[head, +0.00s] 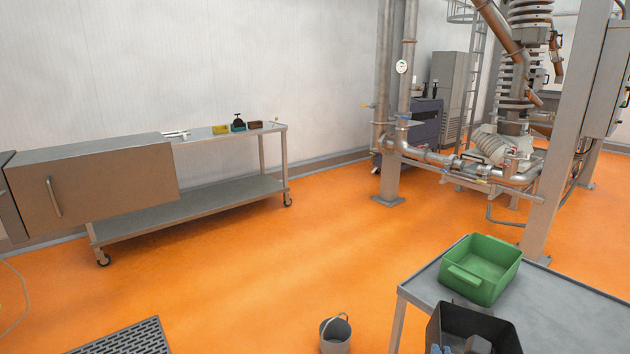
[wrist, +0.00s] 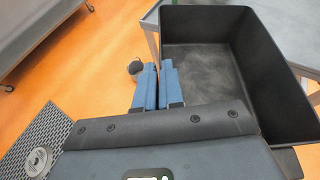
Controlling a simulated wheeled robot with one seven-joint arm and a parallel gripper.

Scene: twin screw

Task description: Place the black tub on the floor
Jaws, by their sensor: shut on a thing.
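The black tub (head: 480,325) is at the bottom right of the head view, by the near part of the grey table and cut off by the frame. In the wrist view the tub (wrist: 205,70) fills the right side; it is upright and its visible inside is empty. My gripper (wrist: 158,84) has blue fingers and is shut on the tub's left wall. In the head view the finger tips (head: 440,350) show at the bottom edge. I cannot tell whether the tub touches the table. The orange floor (head: 270,270) lies open to the left.
A green tub (head: 480,270) sits on the grey table (head: 420,285) behind the black tub. A grey bucket (head: 335,335) stands on the floor left of the table. A floor grate (head: 125,340) lies at the bottom left. A wheeled steel trolley (head: 190,210) stands by the wall.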

